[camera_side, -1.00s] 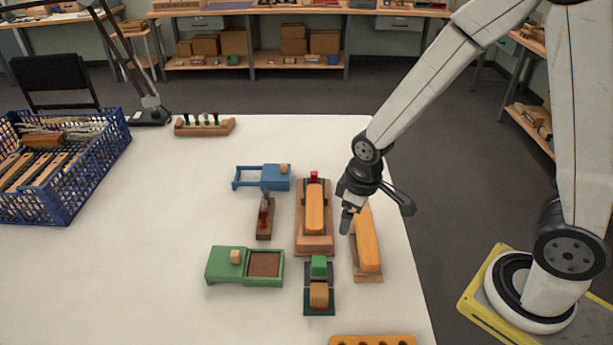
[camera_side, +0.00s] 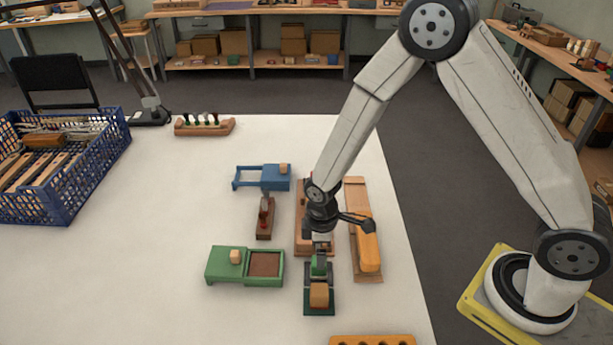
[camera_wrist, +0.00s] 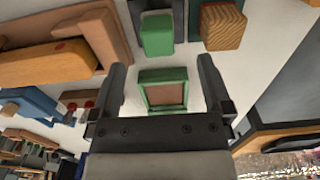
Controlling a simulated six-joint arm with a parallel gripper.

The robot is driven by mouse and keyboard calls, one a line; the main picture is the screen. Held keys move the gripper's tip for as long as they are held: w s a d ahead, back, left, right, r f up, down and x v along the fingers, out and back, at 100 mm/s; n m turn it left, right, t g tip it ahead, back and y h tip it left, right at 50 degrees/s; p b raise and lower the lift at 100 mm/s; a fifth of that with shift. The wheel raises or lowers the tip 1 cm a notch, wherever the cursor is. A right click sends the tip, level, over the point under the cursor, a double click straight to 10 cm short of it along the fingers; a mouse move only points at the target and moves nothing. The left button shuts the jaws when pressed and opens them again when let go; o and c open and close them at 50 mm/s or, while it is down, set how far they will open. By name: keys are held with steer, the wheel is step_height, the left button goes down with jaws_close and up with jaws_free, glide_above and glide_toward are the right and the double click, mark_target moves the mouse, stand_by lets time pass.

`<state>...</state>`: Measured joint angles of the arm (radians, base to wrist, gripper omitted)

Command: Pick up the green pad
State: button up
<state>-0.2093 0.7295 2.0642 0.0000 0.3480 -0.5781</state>
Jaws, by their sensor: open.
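The green pad (camera_side: 319,267) is a small green block on a dark holder near the front of the table. It also shows in the wrist view (camera_wrist: 157,35), at top middle, just beyond my fingertips. My gripper (camera_side: 320,249) is just above the pad in the side view and partly overlaps its top. In the wrist view my gripper (camera_wrist: 162,64) has its two fingers spread, with nothing held between them. Whether the fingers touch the pad cannot be told.
A wooden block (camera_side: 319,294) sits in front of the pad. A green box (camera_side: 225,265) stands to the left, a wooden fixture with an orange bar (camera_side: 369,253) to the right. Another wooden fixture (camera_side: 302,243) is behind, partly hidden by my arm. The table's left front is clear.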

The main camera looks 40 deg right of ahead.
steer(key=shift+f, duration=1.1)
steer(key=shift+f, duration=0.15)
steer(key=shift+w+f, duration=0.15)
steer(key=shift+f, duration=2.3)
jaws_close()
steer(key=shift+r, duration=0.2)
steer(key=shift+r, duration=4.8)
